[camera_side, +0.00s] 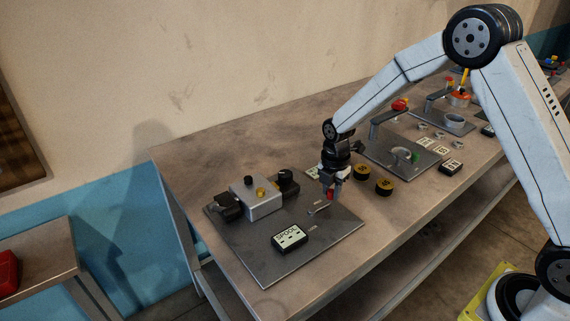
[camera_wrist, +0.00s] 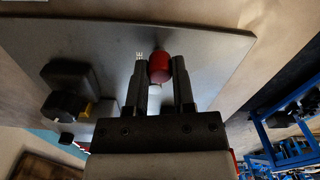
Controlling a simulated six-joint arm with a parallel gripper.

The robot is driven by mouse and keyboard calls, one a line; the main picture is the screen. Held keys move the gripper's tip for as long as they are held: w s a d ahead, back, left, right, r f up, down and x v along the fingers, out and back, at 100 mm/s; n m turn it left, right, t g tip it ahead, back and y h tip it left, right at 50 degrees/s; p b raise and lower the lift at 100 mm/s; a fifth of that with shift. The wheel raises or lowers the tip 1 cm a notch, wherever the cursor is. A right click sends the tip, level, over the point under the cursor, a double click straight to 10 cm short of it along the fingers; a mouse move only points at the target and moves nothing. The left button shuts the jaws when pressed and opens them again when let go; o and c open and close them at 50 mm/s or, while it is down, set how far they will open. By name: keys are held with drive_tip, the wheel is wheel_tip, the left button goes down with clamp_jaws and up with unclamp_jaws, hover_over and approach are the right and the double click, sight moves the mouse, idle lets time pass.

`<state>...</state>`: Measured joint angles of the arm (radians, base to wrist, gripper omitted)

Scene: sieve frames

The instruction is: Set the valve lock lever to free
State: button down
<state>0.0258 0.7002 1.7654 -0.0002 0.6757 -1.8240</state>
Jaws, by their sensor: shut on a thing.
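The lock lever has a red knob (camera_side: 330,194) and a thin metal arm (camera_side: 318,210) low over the grey plate (camera_side: 270,268). My gripper (camera_side: 331,191) points down at the knob and is shut on it. In the wrist view the red knob (camera_wrist: 160,67) sits between the two dark fingers of my gripper (camera_wrist: 161,72). The grey valve block (camera_side: 262,205) with black end parts stands on the same plate, left of the lever. Small pale marks lie on the plate beside the lever, too small to read. The fingers partly hide the knob.
Two black and yellow round parts (camera_side: 362,172) stand right of my gripper. Farther along the bench is another plate (camera_side: 378,150) with fittings. The bench's front left is bare.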

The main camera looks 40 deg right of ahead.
sight(332, 191)
drive_tip(key=shift+c, duration=2.3)
unclamp_jaws()
drive_tip(key=shift+r, duration=3.9)
drive_tip(key=shift+s, duration=0.15)
drive_tip(key=s+a+m+t, duration=0.1)
drive_tip(key=s+m+t, duration=0.1)
drive_tip(key=s+m, duration=1.6)
drive_tip(key=m, duration=0.2)
drive_tip(key=shift+m+t, duration=0.3)
